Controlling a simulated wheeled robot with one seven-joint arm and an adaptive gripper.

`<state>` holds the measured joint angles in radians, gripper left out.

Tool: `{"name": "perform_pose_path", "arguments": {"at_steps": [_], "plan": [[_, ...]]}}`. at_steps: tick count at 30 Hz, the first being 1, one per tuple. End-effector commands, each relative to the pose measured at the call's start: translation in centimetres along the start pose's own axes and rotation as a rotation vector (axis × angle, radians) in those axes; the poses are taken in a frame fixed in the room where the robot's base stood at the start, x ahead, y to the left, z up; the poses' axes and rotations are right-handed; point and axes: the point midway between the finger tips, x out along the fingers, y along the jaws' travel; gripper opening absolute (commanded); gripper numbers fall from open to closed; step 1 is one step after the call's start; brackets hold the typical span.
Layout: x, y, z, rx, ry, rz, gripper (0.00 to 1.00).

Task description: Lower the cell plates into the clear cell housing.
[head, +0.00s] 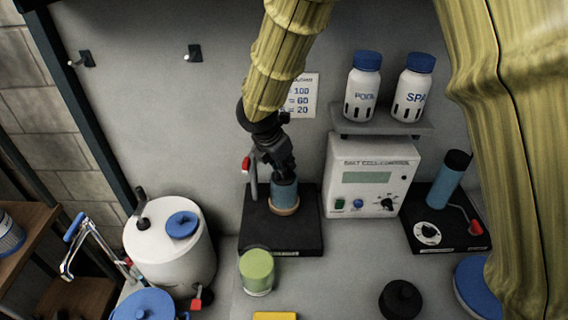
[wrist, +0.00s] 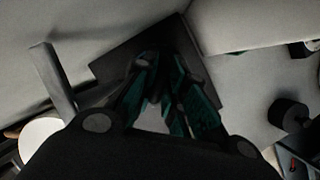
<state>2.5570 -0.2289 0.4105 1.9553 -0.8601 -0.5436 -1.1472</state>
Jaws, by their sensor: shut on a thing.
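My gripper (head: 281,174) is directly above and close to a blue-grey cylinder (head: 284,193) that looks like the cell housing. The cylinder stands upright in a tan ring on a black base plate (head: 285,243). The gripper's fingers are drawn together around the cell plates, which I cannot make out separately; fingers and cylinder top hide them. I cannot tell how far the plates are inside the housing. In the wrist view my gripper (wrist: 163,92) is dark, with teal-edged fingers pointing toward the black base.
A red-handled post (head: 248,170) stands just left of the housing. The salt cell control box (head: 366,165) is close on the right, under a shelf with two bottles. A green cup (head: 257,271) stands in front, and a white tank (head: 170,240) to the left.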

Motion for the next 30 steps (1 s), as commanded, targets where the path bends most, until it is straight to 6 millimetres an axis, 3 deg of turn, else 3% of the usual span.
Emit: {"name": "perform_pose_path", "arguments": {"at_steps": [26, 27, 30], "plan": [[0.48, -0.03, -0.2, 0.0, 0.0, 0.0, 0.0], [0.49, -0.03, -0.2, 0.0, 0.0, 0.0, 0.2], [0.49, -0.04, -0.2, 0.0, 0.0, 0.0, 0.38]]}}
